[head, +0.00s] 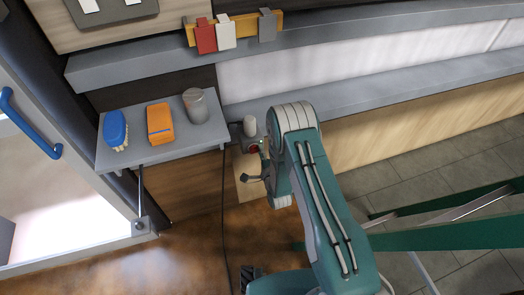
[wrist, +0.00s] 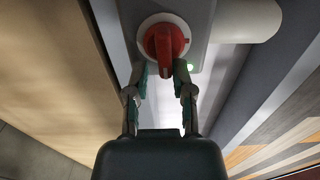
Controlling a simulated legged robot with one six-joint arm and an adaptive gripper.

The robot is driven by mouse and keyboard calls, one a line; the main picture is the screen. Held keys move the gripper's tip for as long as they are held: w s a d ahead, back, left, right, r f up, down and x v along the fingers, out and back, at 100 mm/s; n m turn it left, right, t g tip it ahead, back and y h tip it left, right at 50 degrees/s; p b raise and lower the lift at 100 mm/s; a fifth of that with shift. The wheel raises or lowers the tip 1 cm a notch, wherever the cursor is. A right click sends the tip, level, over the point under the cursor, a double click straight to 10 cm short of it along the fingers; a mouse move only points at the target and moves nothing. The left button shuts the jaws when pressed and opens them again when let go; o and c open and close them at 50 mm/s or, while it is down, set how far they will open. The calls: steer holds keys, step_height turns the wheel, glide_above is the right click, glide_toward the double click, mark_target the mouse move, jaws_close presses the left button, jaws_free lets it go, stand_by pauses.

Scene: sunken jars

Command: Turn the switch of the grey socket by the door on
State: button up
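The grey socket (wrist: 200,22) fills the top middle of the wrist view. Its round red switch (wrist: 164,40) has a raised handle that stands upright in that picture. In the head view the red switch (head: 254,148) shows small, beside my arm's wrist. My gripper (wrist: 164,72) has its two fingertips drawn close together, one on each side of the handle's lower end, and looks shut on it. My gripper (head: 262,170) also shows in the head view, partly hidden by my wrist.
A grey shelf (head: 180,152) holds a blue brush (head: 115,130), an orange box (head: 159,123) and a grey cup (head: 195,105), left of the socket. The door with a blue handle (head: 30,124) is at far left. A black cable (head: 224,215) hangs down.

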steer(key=shift+a, duration=0.4)
steer(key=shift+s, duration=0.1)
steer(key=v, duration=1.2)
